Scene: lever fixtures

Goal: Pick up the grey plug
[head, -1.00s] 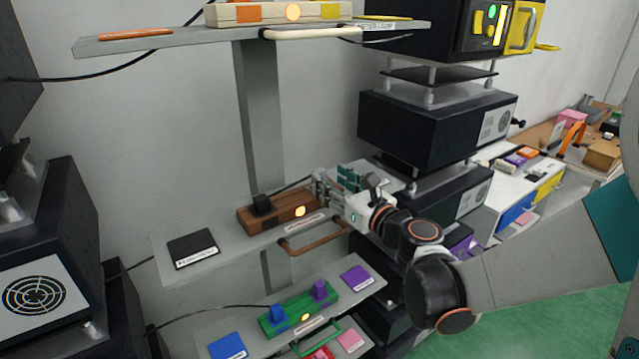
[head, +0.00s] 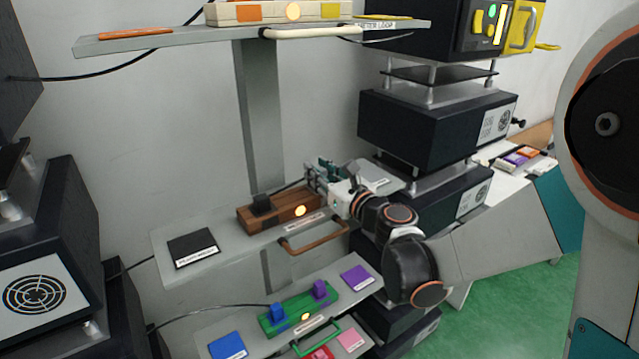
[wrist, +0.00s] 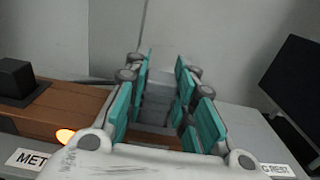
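The grey plug (wrist: 158,95) shows in the wrist view as a stepped grey block between my teal finger pads, at the right part of the brown wooden block (wrist: 70,105). In the head view my gripper (head: 318,178) hides it at the right end of the brown block (head: 283,215). My gripper (wrist: 162,98) is open with its fingers on both sides of the plug. A narrow gap seems to show on each side; firm contact cannot be made out.
A black plug (head: 262,204) stands in the left part of the brown block, beside a lit lamp (head: 300,211). A brown bar handle (head: 315,242) juts from the shelf front. A black pad (head: 192,248) lies left and a grey pad (head: 378,176) right. Black boxes (head: 425,130) rise behind.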

